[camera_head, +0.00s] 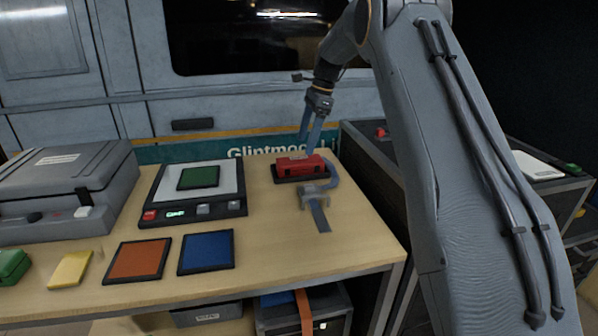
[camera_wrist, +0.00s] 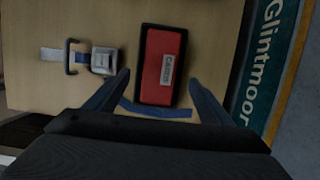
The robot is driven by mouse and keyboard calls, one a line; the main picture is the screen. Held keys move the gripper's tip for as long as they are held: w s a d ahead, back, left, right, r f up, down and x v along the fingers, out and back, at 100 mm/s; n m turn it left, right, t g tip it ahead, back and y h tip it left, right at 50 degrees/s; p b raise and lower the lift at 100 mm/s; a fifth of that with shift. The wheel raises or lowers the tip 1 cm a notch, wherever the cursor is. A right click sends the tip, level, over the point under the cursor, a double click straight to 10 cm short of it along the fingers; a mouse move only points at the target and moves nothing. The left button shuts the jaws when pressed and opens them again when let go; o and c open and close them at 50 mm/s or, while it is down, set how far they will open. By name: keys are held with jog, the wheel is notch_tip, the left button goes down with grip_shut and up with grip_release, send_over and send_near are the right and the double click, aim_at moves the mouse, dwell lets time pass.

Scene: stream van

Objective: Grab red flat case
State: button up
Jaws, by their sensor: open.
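The red flat case (camera_head: 301,166) lies on a black base at the back right of the wooden table. In the wrist view the red case (camera_wrist: 162,68) shows a pale label and a black edge, and lies ahead of and between my two fingers. My gripper (camera_head: 311,143) is above the case, fingers pointing down. It is open and empty, with one finger on each side of the case in the wrist view (camera_wrist: 160,88). I cannot tell the exact height of the fingertips above the case.
A strap with a metal buckle (camera_head: 316,191) lies just in front of the case. A scale (camera_head: 232,209) with a green square (camera_head: 198,177) stands to the left. Orange (camera_head: 137,260) and blue (camera_head: 206,252) squares lie at the front. A grey case (camera_head: 62,190) stands far left.

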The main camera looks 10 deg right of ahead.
aim_at(301, 160)
jog(key=shift+p+x, duration=0.45)
jog(key=shift+x, duration=3.05)
jog(key=shift+d, duration=0.1)
jog(key=c, duration=1.4)
